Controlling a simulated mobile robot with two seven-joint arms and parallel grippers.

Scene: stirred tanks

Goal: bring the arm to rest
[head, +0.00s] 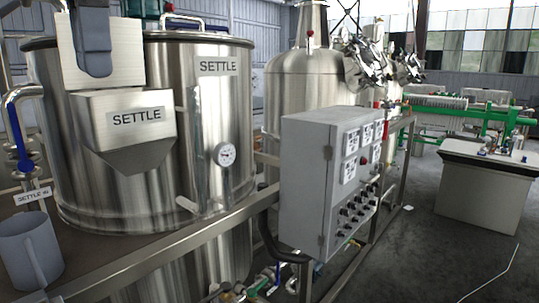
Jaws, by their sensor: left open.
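My left gripper (96,66), blue-grey, hangs from the top edge at the upper left. It is in front of the upright back plate of the steel hopper marked SETTLE (135,122) and above the hopper's mouth. The gripper is open, and I see nothing held in it. Its fingers are hard to tell apart, and the rest of the arm is out of frame. I cannot tell whether it touches the plate. My right gripper is not in view.
A large steel tank (215,125) marked SETTLE stands behind the hopper. A grey jug (30,252) stands at the lower left, below a blue-handled valve (23,160). A grey control box (304,180) is at centre. Open floor (420,255) lies at right.

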